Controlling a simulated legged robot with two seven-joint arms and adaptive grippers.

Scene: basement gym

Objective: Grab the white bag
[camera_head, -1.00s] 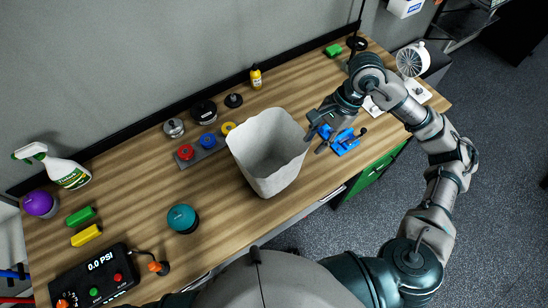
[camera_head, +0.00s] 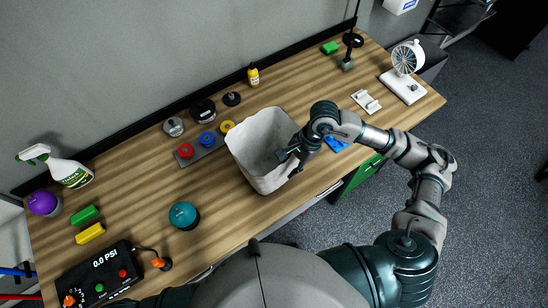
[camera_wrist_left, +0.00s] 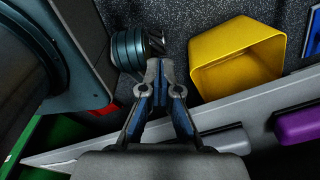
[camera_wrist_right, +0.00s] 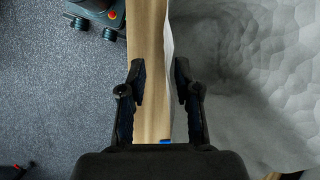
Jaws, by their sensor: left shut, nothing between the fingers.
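The white bag (camera_head: 250,163), open at the top with a dimpled surface, stands upright near the table's front edge in the head view. My right gripper (camera_head: 288,163) is at its right rim. In the right wrist view, my right gripper (camera_wrist_right: 160,82) is open. The edge of the white bag (camera_wrist_right: 240,65) shows between its fingers, with the right finger over the bag's side; I cannot tell whether they touch it. My left gripper (camera_wrist_left: 161,68) is shut and empty in the left wrist view, away from the bag; the head view does not show it.
The wooden table (camera_head: 140,170) also holds a teal round object (camera_head: 183,215), a grey rack with coloured discs (camera_head: 205,147), a spray bottle (camera_head: 62,168) and a small fan (camera_head: 405,65). A blue object (camera_head: 335,145) is partly hidden behind my right arm. A yellow bin (camera_wrist_left: 238,58) is near my left gripper.

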